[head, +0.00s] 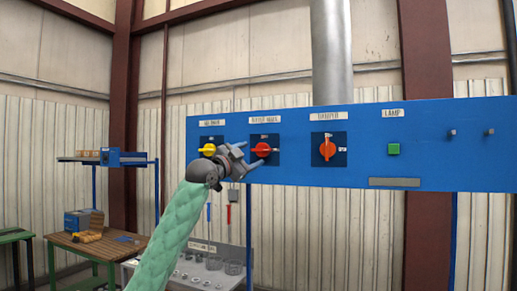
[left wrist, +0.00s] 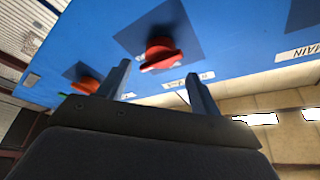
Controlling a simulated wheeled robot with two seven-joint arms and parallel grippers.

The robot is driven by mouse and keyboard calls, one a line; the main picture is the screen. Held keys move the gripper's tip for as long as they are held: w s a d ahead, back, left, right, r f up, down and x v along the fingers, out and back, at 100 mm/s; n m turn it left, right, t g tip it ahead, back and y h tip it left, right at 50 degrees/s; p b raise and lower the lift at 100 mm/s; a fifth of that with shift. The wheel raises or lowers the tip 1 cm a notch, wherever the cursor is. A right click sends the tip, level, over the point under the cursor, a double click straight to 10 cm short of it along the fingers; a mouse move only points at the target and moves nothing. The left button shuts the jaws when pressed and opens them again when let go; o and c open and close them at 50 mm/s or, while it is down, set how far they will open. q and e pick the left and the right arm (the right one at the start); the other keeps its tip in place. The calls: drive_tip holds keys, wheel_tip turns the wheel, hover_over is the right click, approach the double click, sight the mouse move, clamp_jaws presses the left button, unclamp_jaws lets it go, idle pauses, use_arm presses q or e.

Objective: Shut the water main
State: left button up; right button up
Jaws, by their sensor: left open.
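The water main switch is a red rotary knob (head: 263,149) on a dark blue square plate, under a white label (head: 264,119) on the blue panel. Its grip looks roughly crosswise. My left gripper (head: 248,158) is open, just left of and in front of this knob, and partly overlaps its plate. In the left wrist view the red knob (left wrist: 160,53) lies beyond and between the two open fingertips (left wrist: 157,71), with no clear contact. The fingers hold nothing. My right gripper is not in view.
A yellow knob (head: 208,149) is left of the gripper. An orange-red damper knob (head: 327,148) and a green lamp button (head: 393,149) are to the right.

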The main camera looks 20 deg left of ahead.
sight(259, 151)
use_arm(q)
drive_tip(key=p+x, duration=0.2)
drive_tip(key=x, duration=0.1)
drive_tip(key=shift+w+d+r, duration=0.1)
drive_tip(key=shift+w+r, duration=0.15)
drive_tip(key=shift+w, duration=0.05)
drive_tip(key=shift+w+d+p, duration=0.2)
drive_tip(key=shift+w+p, duration=0.1)
drive_tip(key=shift+w, duration=0.35)
